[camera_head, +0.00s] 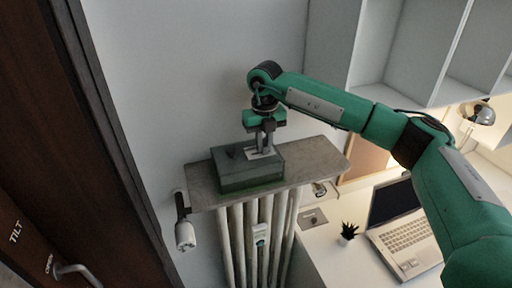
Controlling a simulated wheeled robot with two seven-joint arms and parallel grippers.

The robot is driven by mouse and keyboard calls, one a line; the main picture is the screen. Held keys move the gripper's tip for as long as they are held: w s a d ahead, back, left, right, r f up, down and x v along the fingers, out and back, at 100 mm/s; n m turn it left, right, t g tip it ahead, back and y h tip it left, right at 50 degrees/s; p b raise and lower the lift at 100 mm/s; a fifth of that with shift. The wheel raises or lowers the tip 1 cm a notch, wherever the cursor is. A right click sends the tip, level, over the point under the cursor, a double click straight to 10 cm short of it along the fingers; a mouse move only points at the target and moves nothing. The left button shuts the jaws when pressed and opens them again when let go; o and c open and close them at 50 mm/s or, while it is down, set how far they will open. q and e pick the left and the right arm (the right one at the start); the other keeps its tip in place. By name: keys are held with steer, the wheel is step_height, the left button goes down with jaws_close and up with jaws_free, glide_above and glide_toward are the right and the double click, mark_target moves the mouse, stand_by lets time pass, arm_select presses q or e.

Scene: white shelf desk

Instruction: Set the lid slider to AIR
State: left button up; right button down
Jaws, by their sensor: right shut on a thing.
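A dark grey-green box (248,178) stands on a grey stone shelf (316,160) above a radiator. A pale strip shows on the box's lid near its right part, but any lettering there is too small to read. My right gripper (265,150) points down onto the lid at this strip. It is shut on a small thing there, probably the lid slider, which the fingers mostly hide. My left gripper is not in view.
White radiator columns (255,235) stand under the shelf. White shelving (405,50) hangs above. A dark brown door (40,150) with a handle stands at left.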

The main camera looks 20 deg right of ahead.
steer(key=shift+d+f, duration=0.1)
steer(key=shift+d, duration=0.55)
steer(key=c, duration=1.4)
jaws_free()
steer(key=shift+o, duration=0.2)
steer(key=shift+r+b, duration=0.5)
steer(key=shift+r, duration=0.15)
step_height(320, 180, up, 13)
steer(key=b, duration=0.4)
steer(key=shift+b, duration=0.3)
steer(key=shift+f, duration=0.2)
